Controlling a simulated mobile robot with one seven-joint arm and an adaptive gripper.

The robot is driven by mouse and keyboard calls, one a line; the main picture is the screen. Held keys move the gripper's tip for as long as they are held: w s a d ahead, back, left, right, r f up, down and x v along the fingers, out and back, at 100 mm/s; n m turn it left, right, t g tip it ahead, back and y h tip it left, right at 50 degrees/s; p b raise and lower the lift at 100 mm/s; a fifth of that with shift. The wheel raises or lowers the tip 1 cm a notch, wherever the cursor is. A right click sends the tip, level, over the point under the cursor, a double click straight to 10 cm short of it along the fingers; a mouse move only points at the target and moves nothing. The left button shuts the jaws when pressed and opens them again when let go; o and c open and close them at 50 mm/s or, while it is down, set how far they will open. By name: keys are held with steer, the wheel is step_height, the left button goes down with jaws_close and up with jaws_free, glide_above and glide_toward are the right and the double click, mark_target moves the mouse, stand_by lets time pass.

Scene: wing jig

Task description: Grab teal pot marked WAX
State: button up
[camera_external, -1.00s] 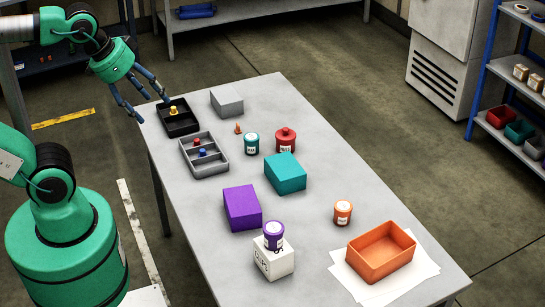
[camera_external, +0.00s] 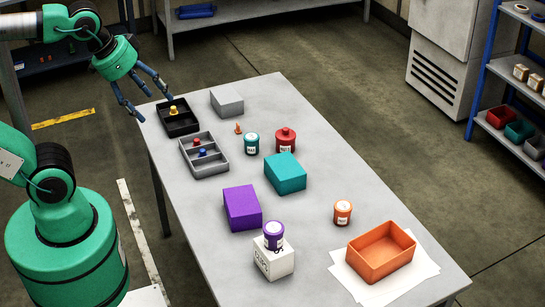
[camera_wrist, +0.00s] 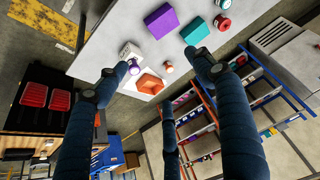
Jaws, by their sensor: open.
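The teal pot (camera_external: 252,143) stands upright on the table with a pale label, too small to read. A bit of teal at the top edge of the wrist view (camera_wrist: 223,4) seems to be the same pot. My gripper (camera_external: 152,108) is above the table's far left corner, left of the teal pot and well apart from it. Its fingers are spread and empty; they also show in the wrist view (camera_wrist: 155,72).
A red pot (camera_external: 286,140) stands close right of the teal pot, with a teal box (camera_external: 285,173) nearer the camera. A divided grey tray (camera_external: 216,169) and black tray (camera_external: 187,130) lie on the left. A small orange cone (camera_external: 239,128) is just behind.

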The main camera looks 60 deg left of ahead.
steer(key=w+a+g, duration=0.1)
steer(key=w+a, duration=0.2)
steer(key=w, duration=0.4)
steer(key=w+a+g, duration=0.1)
steer(key=w+a, duration=0.1)
steer(key=w, duration=0.5)
steer(key=m+g, duration=0.1)
steer(key=g, duration=0.3)
glide_above(252, 136)
step_height(252, 136, down, 36)
steer(key=shift+w, duration=0.1)
steer(key=shift+f+b, duration=0.7)
steer(key=shift+f, duration=3.55)
steer(key=shift+f, duration=0.1)
steer(key=shift+f+b, duration=0.55)
steer(key=shift+f, duration=1.95)
